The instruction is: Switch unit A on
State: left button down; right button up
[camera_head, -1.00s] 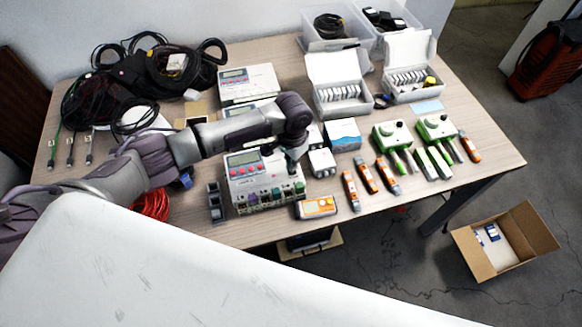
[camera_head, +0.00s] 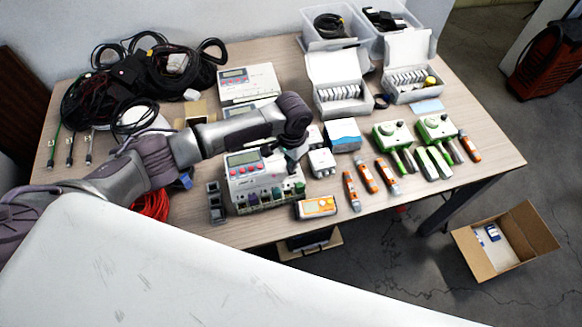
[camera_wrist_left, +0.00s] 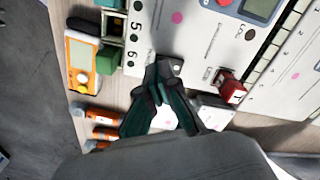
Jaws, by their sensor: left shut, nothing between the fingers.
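A white unit (camera_head: 240,187) with a display and coloured ports stands at the table's front; I cannot read which letter it bears. A red switch-like part (camera_wrist_left: 232,89) sits at the panel's edge, to the right of the fingers. My left gripper (camera_head: 291,165) is shut and empty over the unit's right end; its fingertips (camera_wrist_left: 163,72) are at the panel, and contact is unclear. My right gripper is not in view.
Further white units (camera_head: 247,82) stand behind. An orange meter (camera_head: 316,207) lies at the front, with orange-grey tools (camera_head: 352,191) to its right. A white block (camera_head: 322,162) stands close to the gripper. Black cables (camera_head: 150,75) fill the back left.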

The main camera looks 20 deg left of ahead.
pick_arm(q)
jog(key=shift+s+f+b, duration=0.1)
jog(key=shift+f+b, duration=0.45)
jog(key=shift+f, duration=0.6)
dwell(0.4)
jog(key=shift+r+p, duration=0.75)
jog(key=shift+p, duration=0.2)
notch_tip(320, 180, up, 6)
jog(key=p, duration=0.6)
jog(key=shift+f, duration=0.15)
jog(key=shift+f, duration=0.1)
